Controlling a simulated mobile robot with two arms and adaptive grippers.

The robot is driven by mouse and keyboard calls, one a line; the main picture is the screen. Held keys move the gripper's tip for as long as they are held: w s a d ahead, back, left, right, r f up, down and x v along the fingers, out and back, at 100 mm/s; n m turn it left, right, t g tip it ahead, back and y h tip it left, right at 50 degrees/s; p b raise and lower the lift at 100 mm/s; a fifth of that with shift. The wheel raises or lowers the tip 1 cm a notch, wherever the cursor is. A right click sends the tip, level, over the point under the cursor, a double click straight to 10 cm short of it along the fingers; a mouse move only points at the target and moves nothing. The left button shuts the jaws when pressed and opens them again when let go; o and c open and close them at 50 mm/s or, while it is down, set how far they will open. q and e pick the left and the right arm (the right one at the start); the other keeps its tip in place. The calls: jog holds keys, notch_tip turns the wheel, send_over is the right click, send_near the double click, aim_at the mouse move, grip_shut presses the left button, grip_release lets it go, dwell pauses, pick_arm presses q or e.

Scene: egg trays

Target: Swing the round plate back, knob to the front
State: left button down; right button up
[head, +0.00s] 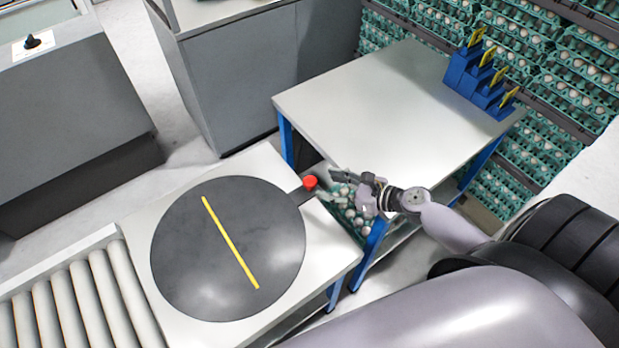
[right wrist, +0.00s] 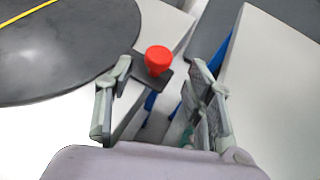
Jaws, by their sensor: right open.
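The round plate (head: 200,270) is dark grey with a yellow stripe across it, and lies on a white-topped stand (head: 262,160). Its red knob (head: 310,182) sits on a short dark arm at the plate's right side in the head view. My right gripper (head: 345,178) is just right of the knob. In the right wrist view the red knob (right wrist: 158,60) shows beyond and between the open fingers of the right gripper (right wrist: 160,85), nearer the left finger; I see no grip on it. Part of the plate (right wrist: 70,50) fills the upper left there. My left gripper is not in view.
A roller conveyor (head: 75,300) adjoins the stand at the left. A white table (head: 380,100) with blue legs stands behind my right gripper, bearing a blue stepped holder (head: 478,82) with yellow cards. Eggs (head: 358,215) lie low in the gap between. Stacked green egg trays (head: 560,70) line the back right.

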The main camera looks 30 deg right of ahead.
aim_at(311, 181)
jog(key=x, duration=0.6)
jog(key=shift+w+a+f, duration=0.2)
jog(key=shift+w+a, duration=0.15)
jog(key=shift+w, duration=0.15)
jog(key=shift+c, duration=0.3)
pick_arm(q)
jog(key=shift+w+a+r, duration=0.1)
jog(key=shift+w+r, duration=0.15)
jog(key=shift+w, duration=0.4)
pick_arm(e)
grip_shut()
